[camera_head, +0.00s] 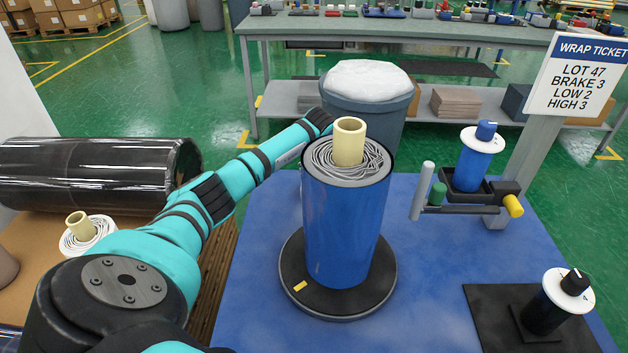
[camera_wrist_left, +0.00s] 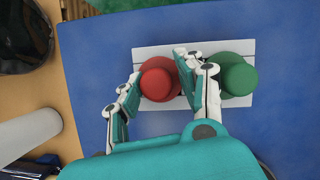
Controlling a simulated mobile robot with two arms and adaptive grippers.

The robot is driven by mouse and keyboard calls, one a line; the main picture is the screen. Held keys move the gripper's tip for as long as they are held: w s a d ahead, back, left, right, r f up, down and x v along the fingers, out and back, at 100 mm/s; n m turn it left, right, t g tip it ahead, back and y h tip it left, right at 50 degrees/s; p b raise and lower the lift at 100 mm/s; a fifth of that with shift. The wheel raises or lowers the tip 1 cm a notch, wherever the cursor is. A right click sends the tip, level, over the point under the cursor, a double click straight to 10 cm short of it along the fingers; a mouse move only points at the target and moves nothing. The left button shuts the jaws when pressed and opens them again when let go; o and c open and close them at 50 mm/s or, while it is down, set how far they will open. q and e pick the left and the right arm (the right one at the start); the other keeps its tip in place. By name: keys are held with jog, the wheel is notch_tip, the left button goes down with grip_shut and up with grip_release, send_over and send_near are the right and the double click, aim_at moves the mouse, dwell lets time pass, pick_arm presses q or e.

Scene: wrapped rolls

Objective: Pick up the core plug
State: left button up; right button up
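In the left wrist view a red round plug (camera_wrist_left: 160,79) and a green round plug (camera_wrist_left: 238,78) stand side by side on a white plate (camera_wrist_left: 152,121) on the blue surface. I cannot tell which one is the core plug. My left gripper (camera_wrist_left: 160,82) has its fingers apart, one on each side of the red plug; contact is unclear. In the head view my left arm reaches behind the upright blue wrapped roll (camera_head: 340,230), and its gripper is hidden. A tan core (camera_head: 349,142) sticks out of the roll's top. My right gripper is not in view.
The roll stands on a black turntable (camera_head: 348,305). A post with blue and white dials (camera_head: 482,140) and a black dial (camera_head: 555,300) stand right. A dark wrapped roll (camera_head: 100,172) lies left. A grey bin (camera_head: 370,110) and a ticket sign (camera_head: 580,75) stand behind.

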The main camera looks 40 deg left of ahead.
pick_arm(q)
jog(key=shift+s, duration=0.1)
jog(key=c, duration=0.4)
